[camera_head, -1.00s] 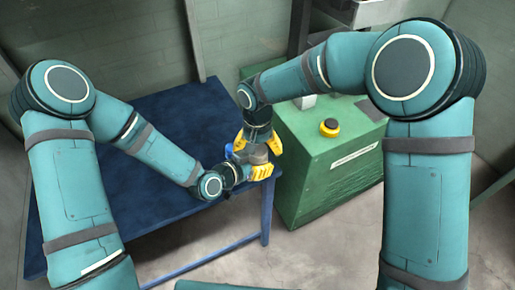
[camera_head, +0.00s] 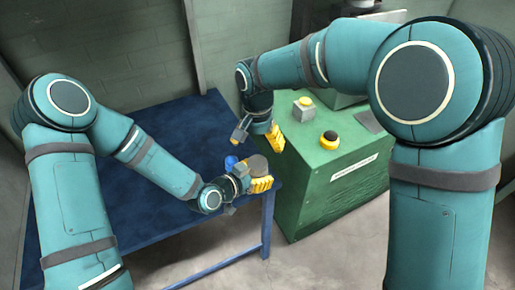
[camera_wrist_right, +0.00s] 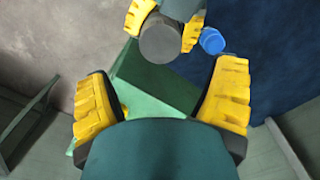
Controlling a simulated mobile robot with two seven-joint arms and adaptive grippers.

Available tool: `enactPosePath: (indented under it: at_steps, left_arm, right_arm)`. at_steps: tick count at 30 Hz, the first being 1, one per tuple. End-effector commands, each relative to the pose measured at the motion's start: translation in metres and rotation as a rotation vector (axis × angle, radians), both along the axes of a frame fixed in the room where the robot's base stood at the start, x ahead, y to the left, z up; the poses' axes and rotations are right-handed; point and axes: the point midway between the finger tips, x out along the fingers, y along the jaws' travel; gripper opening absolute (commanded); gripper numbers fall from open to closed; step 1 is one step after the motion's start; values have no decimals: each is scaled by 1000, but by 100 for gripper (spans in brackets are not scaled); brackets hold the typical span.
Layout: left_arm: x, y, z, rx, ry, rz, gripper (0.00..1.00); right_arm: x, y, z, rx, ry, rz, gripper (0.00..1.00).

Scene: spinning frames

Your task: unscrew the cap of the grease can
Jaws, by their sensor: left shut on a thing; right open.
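A grey can (camera_head: 257,164) with a round grey top is at the table's right corner. I take it for the grease can; I cannot tell whether the cap is on it. My left gripper (camera_head: 254,178) is shut around its side, and in the right wrist view the can (camera_wrist_right: 162,40) shows between that gripper's yellow fingers. My right gripper (camera_head: 258,141) is open above and behind the can. Its two yellow fingers are apart in the right wrist view, with nothing between them.
A small blue cylinder (camera_head: 231,162) stands on the blue table (camera_head: 150,135), close left of the can. The table's left part is clear.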

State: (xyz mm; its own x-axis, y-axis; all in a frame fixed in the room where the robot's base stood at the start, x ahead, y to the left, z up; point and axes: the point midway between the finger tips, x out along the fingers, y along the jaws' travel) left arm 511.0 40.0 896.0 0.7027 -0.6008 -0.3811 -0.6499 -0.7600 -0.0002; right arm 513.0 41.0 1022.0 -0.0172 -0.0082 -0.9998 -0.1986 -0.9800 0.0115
Motion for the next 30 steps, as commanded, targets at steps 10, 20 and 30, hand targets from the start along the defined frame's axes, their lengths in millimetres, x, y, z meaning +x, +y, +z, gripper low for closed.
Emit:
enactPosePath:
  at_steps: [10, 20, 30]
  left_arm:
    - [0, 0, 1, -1, -2, 0, 0]
    - [0, 0, 1, -1, -2, 0, 0]
    - [0, 0, 1, -1, -2, 0, 0]
  right_arm:
    - [-1, -1, -30, 0, 3, -38, 85]
    - [-1, -1, -69, 1, -1, -36, 85]
    - [-1, -1, -76, 2, -1, -36, 85]
